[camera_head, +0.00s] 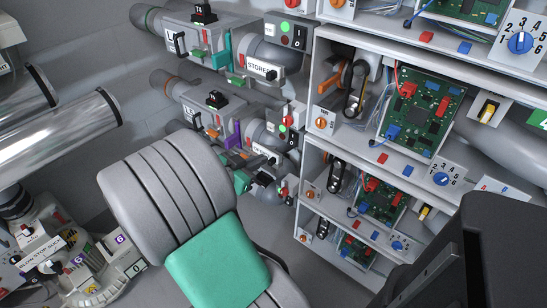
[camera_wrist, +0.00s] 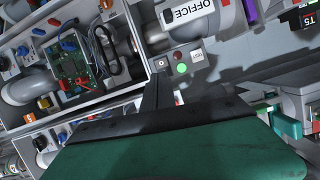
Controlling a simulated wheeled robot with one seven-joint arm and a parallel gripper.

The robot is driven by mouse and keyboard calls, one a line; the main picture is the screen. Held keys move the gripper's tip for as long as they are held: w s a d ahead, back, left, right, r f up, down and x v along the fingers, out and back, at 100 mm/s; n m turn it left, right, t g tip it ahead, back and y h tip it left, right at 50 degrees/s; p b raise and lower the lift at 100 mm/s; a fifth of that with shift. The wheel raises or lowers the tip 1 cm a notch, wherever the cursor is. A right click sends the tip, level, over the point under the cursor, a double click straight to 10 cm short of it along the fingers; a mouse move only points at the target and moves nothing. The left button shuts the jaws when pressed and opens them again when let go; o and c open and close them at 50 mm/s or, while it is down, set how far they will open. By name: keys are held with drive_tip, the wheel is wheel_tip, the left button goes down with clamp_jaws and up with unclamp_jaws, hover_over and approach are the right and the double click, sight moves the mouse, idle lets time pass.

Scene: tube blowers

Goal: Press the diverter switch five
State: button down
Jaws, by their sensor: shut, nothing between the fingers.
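A black unit labelled T5 (camera_wrist: 308,19) is at the right edge of the wrist view. No label reading diverter switch five can be made out. A control panel (camera_wrist: 181,61) with a red and a green button sits below the OFFICE label (camera_wrist: 189,11) in the wrist view. My gripper (camera_wrist: 158,92) shows as a dark shut tip just below this panel, with nothing held. Whether it touches the panel cannot be told. The wide dark bar and green surface of my own arm hide the lower part of the wrist view. My gripper is not clearly visible in the head view.
Shelves with green circuit boards (camera_head: 417,112) and rotary dials (camera_head: 520,42) fill the right of the head view. Tube blowers with STORE label (camera_head: 262,67) stand at the centre. Shiny metal tubes (camera_head: 60,130) are at left. Equipment is crowded close together.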

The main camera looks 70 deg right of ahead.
sight(292, 144)
wheel_tip(292, 144, up, 2)
drive_tip(key=m, duration=1.6)
drive_tip(key=shift+a+r+m+y, duration=0.1)
drive_tip(key=shift+r+m+y, duration=0.2)
drive_tip(key=shift+y, duration=0.1)
drive_tip(key=x, duration=1.4)
